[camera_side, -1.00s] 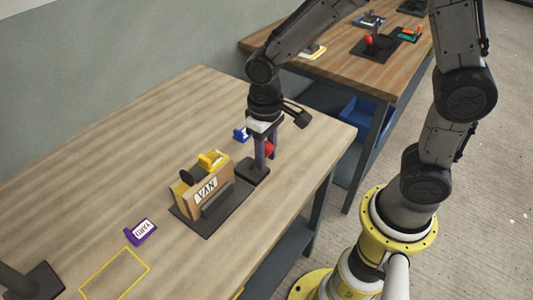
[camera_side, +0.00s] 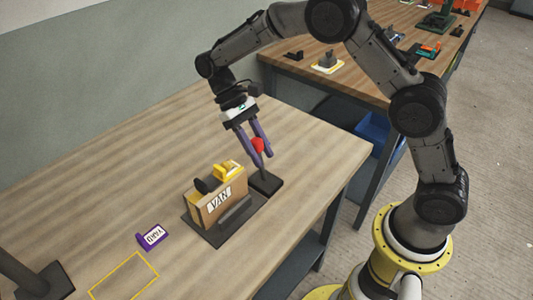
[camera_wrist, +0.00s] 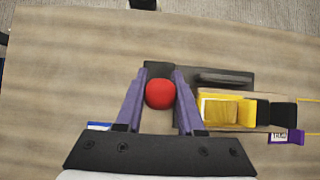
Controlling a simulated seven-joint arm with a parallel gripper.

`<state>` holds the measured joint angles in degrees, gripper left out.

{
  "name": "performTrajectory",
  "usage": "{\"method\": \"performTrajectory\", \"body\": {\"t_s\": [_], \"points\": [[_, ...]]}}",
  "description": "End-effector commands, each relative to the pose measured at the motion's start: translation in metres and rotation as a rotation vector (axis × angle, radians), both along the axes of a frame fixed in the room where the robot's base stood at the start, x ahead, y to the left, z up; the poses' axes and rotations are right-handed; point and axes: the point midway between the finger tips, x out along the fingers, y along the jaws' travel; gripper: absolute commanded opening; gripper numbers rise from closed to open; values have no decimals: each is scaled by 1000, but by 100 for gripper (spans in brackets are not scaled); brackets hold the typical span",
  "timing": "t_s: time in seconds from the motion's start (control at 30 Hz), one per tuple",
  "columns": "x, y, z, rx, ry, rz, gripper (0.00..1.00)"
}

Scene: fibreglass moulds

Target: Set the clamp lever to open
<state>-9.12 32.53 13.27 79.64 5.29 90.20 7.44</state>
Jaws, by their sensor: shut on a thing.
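The clamp lever has a red knob (camera_side: 258,145) on a thin dark stem, rising from a black base plate (camera_side: 267,183) on the wooden table. In the side view the stem leans a little left of upright. My gripper (camera_side: 259,160) points down at a slant, with its purple fingers on either side of the knob and shut on it. The wrist view shows the red knob (camera_wrist: 160,94) between both fingers. The fingers partly hide the stem. Any open or shut marks on the lever cannot be made out.
A brown box labelled VAN (camera_side: 220,200) stands left of the lever in a dark holder, with a yellow clamp piece (camera_side: 228,171) on top. A purple tag (camera_side: 152,236) and a yellow outline (camera_side: 124,277) lie further left. A blue tag (camera_wrist: 98,126) shows beside my gripper.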

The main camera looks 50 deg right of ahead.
Motion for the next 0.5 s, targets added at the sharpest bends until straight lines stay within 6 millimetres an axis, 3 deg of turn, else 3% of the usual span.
{"method": "performTrajectory", "body": {"t_s": [0.1, 0.5], "points": [[12, 0, -1, 2, -23, -1, 0], [25, 0, -4, 2, -30, -1, 0]]}}
